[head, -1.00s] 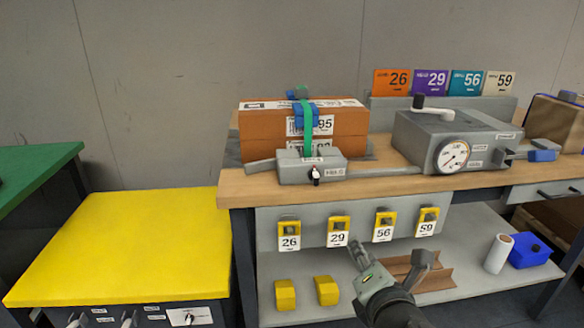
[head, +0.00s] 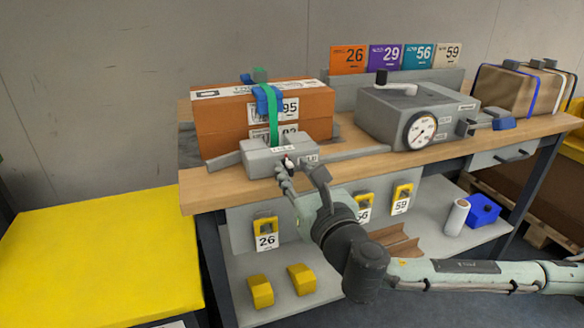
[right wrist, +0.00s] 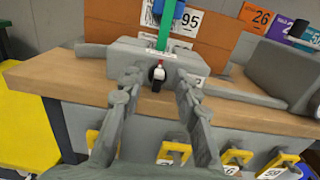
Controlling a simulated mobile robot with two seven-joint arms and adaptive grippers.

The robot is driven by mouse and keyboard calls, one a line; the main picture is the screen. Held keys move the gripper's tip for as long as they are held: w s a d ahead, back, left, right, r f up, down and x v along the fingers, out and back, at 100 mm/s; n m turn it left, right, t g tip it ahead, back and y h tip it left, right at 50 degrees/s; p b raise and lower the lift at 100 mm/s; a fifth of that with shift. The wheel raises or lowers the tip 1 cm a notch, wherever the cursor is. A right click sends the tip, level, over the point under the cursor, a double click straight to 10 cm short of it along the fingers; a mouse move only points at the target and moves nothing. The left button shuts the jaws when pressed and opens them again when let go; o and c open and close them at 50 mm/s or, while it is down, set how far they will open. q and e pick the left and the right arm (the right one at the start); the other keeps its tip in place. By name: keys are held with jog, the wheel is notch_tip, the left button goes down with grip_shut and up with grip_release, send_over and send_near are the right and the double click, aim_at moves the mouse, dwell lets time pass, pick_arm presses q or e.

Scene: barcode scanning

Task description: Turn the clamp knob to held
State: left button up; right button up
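The clamp knob (right wrist: 157,74) is a small black knob with a white and red pointer on the front of a grey clamp block (right wrist: 121,58). In the head view the clamp block (head: 262,157) sits at the bench's front edge, and my gripper partly hides the knob. My right gripper (right wrist: 156,90) is open, its fingers on either side of the knob in the picture. I cannot tell whether they touch it. In the head view the right gripper (head: 301,174) is just in front of the block. My left gripper is not in view.
A strapped orange-brown box (head: 221,124) stands behind the clamp block. A grey machine with a dial gauge (head: 420,131) stands to its right. Yellow tags (head: 265,231) hang below the bench edge. A yellow table (head: 98,262) is at the left.

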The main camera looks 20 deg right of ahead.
jog(key=shift+w, duration=0.65)
grip_shut()
